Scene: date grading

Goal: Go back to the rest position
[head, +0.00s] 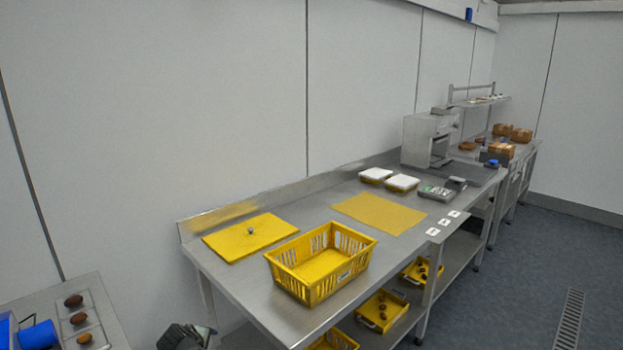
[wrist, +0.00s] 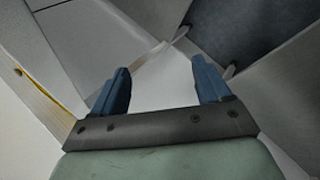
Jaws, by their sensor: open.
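My gripper (wrist: 164,80) is open and empty in the wrist view, with its two blue fingers wide apart. Grey and pale surfaces lie beyond the fingers, and nothing is between them. In the head view, a dark and grey-green part at the bottom edge, left of the steel table (head: 240,284), looks like the end of my arm. Its fingers cannot be made out there. A yellow crate (head: 319,288) stands empty on the table, apart from that part.
White-lidded tubs (head: 402,183), a scale (head: 436,193) and a steel machine (head: 428,140) stand farther back. Brown dates (head: 78,318) and a blue cylinder (head: 39,336) are at lower left.

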